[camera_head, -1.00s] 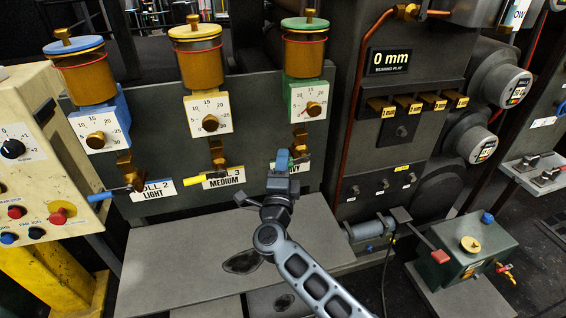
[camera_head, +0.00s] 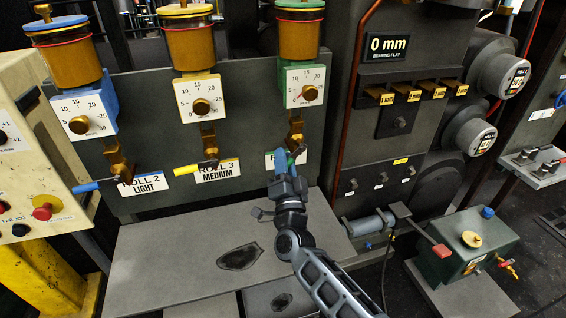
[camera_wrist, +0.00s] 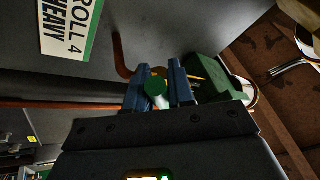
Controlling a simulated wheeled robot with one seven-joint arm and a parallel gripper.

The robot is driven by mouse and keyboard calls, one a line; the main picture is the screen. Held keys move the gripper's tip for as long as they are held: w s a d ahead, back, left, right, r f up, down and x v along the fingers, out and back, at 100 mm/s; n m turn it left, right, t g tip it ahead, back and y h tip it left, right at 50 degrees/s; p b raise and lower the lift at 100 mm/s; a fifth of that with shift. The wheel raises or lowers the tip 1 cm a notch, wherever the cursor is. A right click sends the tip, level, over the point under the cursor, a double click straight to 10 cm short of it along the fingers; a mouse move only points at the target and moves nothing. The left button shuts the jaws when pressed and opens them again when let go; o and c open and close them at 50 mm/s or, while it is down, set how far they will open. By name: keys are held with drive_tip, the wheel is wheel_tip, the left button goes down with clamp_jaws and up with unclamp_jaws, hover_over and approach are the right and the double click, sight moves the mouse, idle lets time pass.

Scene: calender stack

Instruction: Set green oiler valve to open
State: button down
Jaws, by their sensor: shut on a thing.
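The green oiler is the rightmost of three, with an amber cup (camera_head: 299,40) and a green-edged dial plate (camera_head: 304,88). Its brass valve (camera_head: 295,131) hangs below. A short dark lever runs down and left from the valve to a green grip, mostly hidden by my gripper (camera_head: 284,160). In the wrist view my gripper (camera_wrist: 159,80) has its blue fingers on either side of the round green grip (camera_wrist: 155,87), shut on it. The sign ROLL 4 HEAVY (camera_wrist: 70,27) shows there at upper left; in the head view it is partly covered by my gripper.
The yellow lever (camera_head: 187,170) and blue lever (camera_head: 85,187) of the other oilers point left. A grey plate (camera_head: 165,265) lies below the panel. A copper pipe (camera_head: 342,110) runs right of the green oiler. A green box (camera_head: 468,255) stands lower right.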

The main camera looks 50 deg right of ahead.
drive_tip(key=shift+f, duration=0.1)
idle(0.3)
drive_tip(key=c, duration=1.1)
unclamp_jaws()
drive_tip(key=shift+r, duration=0.2)
drive_tip(key=s+a+r+m+g+h+p, duration=0.15)
drive_tip(key=s+a+m+g+p, duration=0.3)
drive_tip(key=a+m, duration=0.55)
drive_tip(key=s+a+r+n+t+y, duration=0.1)
drive_tip(key=s+a+n+t+y, duration=0.1)
drive_tip(key=s+n, duration=0.4)
drive_tip(key=s+a+n+t+y+b, duration=0.1)
drive_tip(key=s+a+n+t+y, duration=0.2)
drive_tip(key=s+n+y, duration=0.3)
drive_tip(key=s+a+r+n+t+y, duration=0.1)
drive_tip(key=s+a+n+t+y, duration=0.1)
drive_tip(key=s+a+n+y, duration=0.2)
drive_tip(key=shift+s+a+r+n+t, duration=0.1)
drive_tip(key=shift+s+n, duration=0.45)
drive_tip(key=shift+s, duration=0.25)
drive_tip(key=shift+s+a+r+n+t, duration=0.1)
drive_tip(key=shift+s+a+n, duration=0.05)
drive_tip(key=shift+s+n, duration=0.55)
drive_tip(key=shift+s+a+r+n+t, duration=0.1)
drive_tip(key=shift+s+n, duration=0.35)
drive_tip(key=shift+s, duration=0.4)
